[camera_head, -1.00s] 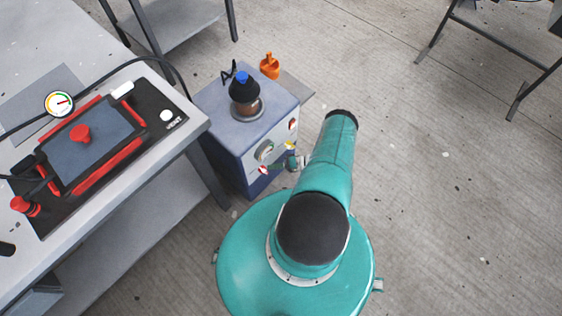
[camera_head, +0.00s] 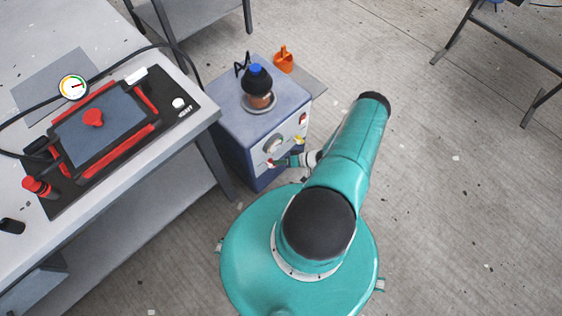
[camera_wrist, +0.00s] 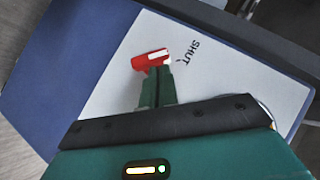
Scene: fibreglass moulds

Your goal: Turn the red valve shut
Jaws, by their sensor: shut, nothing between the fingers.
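The red valve handle (camera_wrist: 150,60), with a white stripe, sits on a white panel (camera_wrist: 205,85) beside the printed word SHUT and a small arrow. My gripper (camera_wrist: 158,70) is shut, its green fingers together and empty, with the tips right at the handle's lower edge. I cannot tell whether they touch it. In the head view my gripper (camera_head: 279,163) is at the front of the blue cabinet (camera_head: 236,140), and only a small bit of the red valve (camera_head: 269,163) shows at its tip.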

